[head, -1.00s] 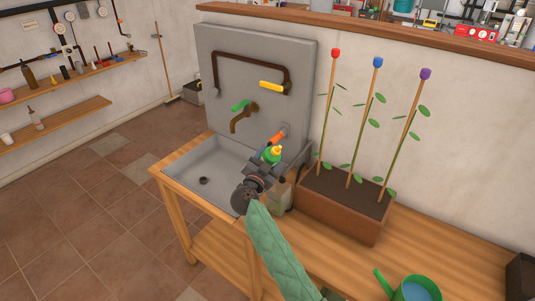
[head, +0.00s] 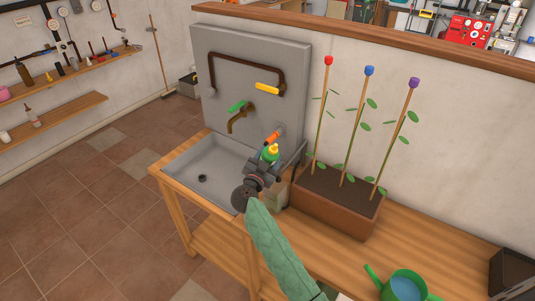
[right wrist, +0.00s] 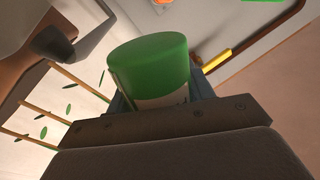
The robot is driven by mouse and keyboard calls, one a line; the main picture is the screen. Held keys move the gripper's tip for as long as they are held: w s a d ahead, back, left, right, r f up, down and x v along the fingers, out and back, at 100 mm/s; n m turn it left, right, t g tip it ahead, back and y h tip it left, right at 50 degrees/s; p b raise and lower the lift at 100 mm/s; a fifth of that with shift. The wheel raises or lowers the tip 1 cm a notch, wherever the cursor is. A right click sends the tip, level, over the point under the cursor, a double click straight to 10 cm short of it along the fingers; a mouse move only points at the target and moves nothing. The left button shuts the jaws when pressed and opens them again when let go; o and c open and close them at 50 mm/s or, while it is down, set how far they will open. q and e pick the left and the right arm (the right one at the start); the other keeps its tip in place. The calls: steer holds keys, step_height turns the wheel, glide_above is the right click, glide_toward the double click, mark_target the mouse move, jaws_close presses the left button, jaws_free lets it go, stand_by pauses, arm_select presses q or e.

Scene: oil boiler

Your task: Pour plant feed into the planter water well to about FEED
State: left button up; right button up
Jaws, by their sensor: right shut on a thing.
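My right gripper (head: 265,170) is shut on a green bottle with a yellow cap (head: 270,153), held near the sink's right side, left of the planter. In the right wrist view the green bottle (right wrist: 148,62) shows its rounded green end and part of a pale label between the jaws. The brown planter (head: 335,214) stands on the wooden bench with dark soil and three staked plants, topped red, blue and purple. The opening of its water well and any level mark cannot be made out. My left gripper is out of view.
A grey sink (head: 190,163) with a tall back panel (head: 222,82) carries pipes, a green-handled tap (head: 237,107) and an orange-handled fitting (head: 273,137). A green watering can (head: 403,287) holding water stands at the bench front. The bench right of the planter is mostly clear.

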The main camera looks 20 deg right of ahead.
steer(key=shift+s+d+r+p, duration=0.1)
steer(key=shift+s+r+p, duration=0.05)
steer(key=shift+r+p, duration=0.2)
steer(key=shift+s+d+f+n, duration=0.1)
steer(key=shift+s+f+n, duration=0.05)
steer(key=shift+f+n, duration=0.15)
steer(key=shift+s+d+f+n, duration=0.1)
steer(key=shift+s+n, duration=0.1)
steer(key=shift+n, duration=0.1)
steer(key=shift+s+d+f+n+g+y, duration=0.2)
steer(key=shift+s+d+n, duration=0.3)
steer(key=shift+n, duration=0.35)
steer(key=shift+s+d+f+n+g+y, duration=0.15)
steer(key=shift+s+d+n+y, duration=0.15)
steer(key=shift+s+n, duration=0.4)
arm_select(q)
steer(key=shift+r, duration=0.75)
arm_select(e)
steer(key=shift+w, duration=0.15)
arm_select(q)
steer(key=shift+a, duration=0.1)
